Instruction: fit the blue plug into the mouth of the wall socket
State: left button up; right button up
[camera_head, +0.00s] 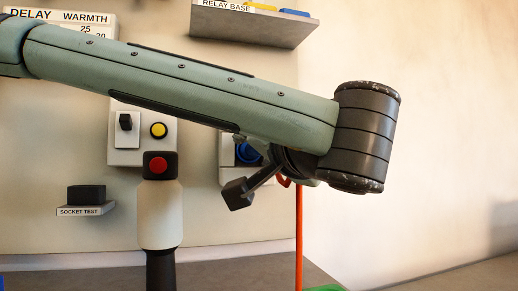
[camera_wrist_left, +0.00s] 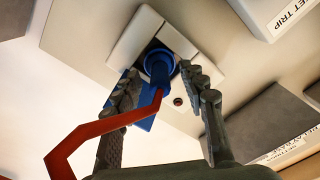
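The blue plug (camera_wrist_left: 158,66) sits at the dark square mouth of the pale wall socket (camera_wrist_left: 133,37) in the left wrist view. It looks at least partly inside, but its depth cannot be told. A red cable (camera_wrist_left: 85,133) runs from its near end. My left gripper (camera_wrist_left: 161,74) is open, with one finger on each side of the plug and small gaps visible. In the head view, part of the socket and a blue ring (camera_head: 247,153) show below my left forearm, which hides most of the gripper. The cable hangs down there (camera_head: 299,235). My right gripper is not in view.
A panel with a black switch and yellow button (camera_head: 158,130) is left of the socket. A white upright piece with a red disc (camera_head: 160,205) stands before it. A small "SOCKET TEST" shelf (camera_head: 80,211) and the "RELAY BASE" shelf (camera_head: 255,22) jut from the wall.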

pick_arm(q)
jog(key=v, duration=1.2)
dwell(0.3)
